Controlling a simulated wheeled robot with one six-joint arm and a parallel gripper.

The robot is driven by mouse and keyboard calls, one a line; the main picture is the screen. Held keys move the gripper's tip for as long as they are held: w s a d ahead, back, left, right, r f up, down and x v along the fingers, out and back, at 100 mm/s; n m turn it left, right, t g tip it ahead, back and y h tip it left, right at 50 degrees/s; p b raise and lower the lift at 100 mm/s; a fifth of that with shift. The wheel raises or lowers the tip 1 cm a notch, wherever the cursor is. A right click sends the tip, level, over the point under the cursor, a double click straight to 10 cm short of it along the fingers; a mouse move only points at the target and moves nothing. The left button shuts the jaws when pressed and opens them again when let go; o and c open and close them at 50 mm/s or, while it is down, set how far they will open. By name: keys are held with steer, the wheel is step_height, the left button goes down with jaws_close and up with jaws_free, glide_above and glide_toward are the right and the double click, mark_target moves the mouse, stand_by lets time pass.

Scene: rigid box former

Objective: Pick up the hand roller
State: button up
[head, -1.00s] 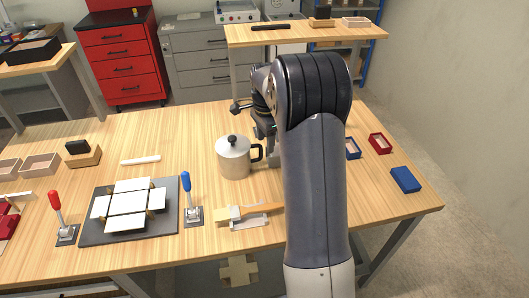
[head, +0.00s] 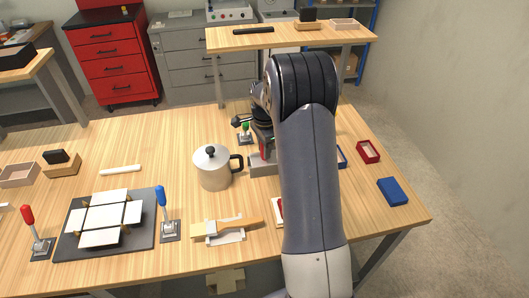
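I cannot make out the hand roller for certain. A flat tool with a wooden handle (head: 245,222) lies on a pale rest at the table's front middle; it looks more like a brush. My gripper is mostly hidden behind my own arm, over the table right of the metal pot (head: 213,172). Its fingers cannot be told apart from the dark parts there, nor whether it holds anything. A grey-based device (head: 262,168) with red and green parts stands below my wrist, partly covered. A red-edged item (head: 277,210) peeks out left of my arm.
A dark board with white panels (head: 105,220) lies at left between a red-handled clamp (head: 28,217) and a blue-handled clamp (head: 161,198). A white stick (head: 120,169) lies behind it. A red tray (head: 368,152) and a blue box (head: 393,192) are at right.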

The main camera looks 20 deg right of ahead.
jaws_close()
steer(key=shift+r, duration=0.1)
